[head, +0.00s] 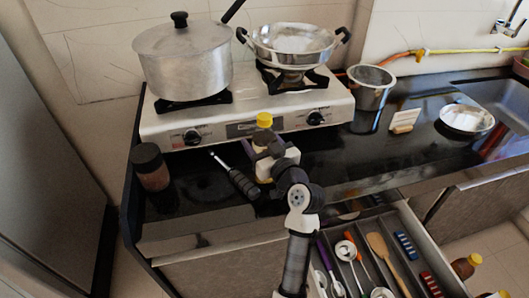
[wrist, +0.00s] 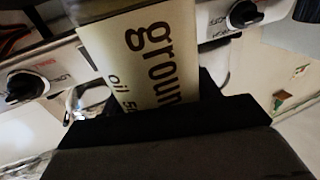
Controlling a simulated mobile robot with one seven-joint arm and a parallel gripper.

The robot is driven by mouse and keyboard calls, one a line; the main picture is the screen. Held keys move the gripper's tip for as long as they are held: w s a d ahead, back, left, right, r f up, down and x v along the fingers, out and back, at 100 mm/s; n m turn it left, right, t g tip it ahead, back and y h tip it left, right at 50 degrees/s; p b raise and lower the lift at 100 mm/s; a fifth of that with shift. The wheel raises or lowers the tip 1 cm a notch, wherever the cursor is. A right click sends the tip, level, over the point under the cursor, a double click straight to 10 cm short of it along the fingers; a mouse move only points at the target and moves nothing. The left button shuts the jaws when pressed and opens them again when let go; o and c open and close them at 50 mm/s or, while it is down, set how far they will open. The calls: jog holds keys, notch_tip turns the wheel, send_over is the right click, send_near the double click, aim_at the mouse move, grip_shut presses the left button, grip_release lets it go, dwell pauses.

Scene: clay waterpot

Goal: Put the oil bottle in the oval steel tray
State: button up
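The oil bottle (head: 264,119) shows its yellow cap in front of the stove in the head view; my gripper hides most of its body. In the wrist view its pale label (wrist: 140,55), reading "groun" and "oil", fills the middle. My gripper (head: 268,148) is around the bottle, with dark fingers close against both sides of the label, and looks shut on it. Whether the bottle's base touches the counter is hidden. The oval steel tray (head: 467,119) is a shallow shiny dish on the counter at the right, apart from my gripper, and looks empty.
The stove (head: 245,110) carries a lidded pot (head: 183,60) and a steel pan (head: 292,42). A steel pot (head: 371,88) and a small card stand (head: 404,122) lie between stove and tray. A dark jar (head: 151,167) and black-handled tool (head: 240,182) are left. An open utensil drawer (head: 400,215) is below.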

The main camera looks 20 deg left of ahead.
jog(key=shift+r, duration=0.1)
jog(key=c, duration=1)
notch_tip(320, 180, up, 20)
jog(key=shift+b, duration=0.4)
jog(key=shift+c, duration=0.2)
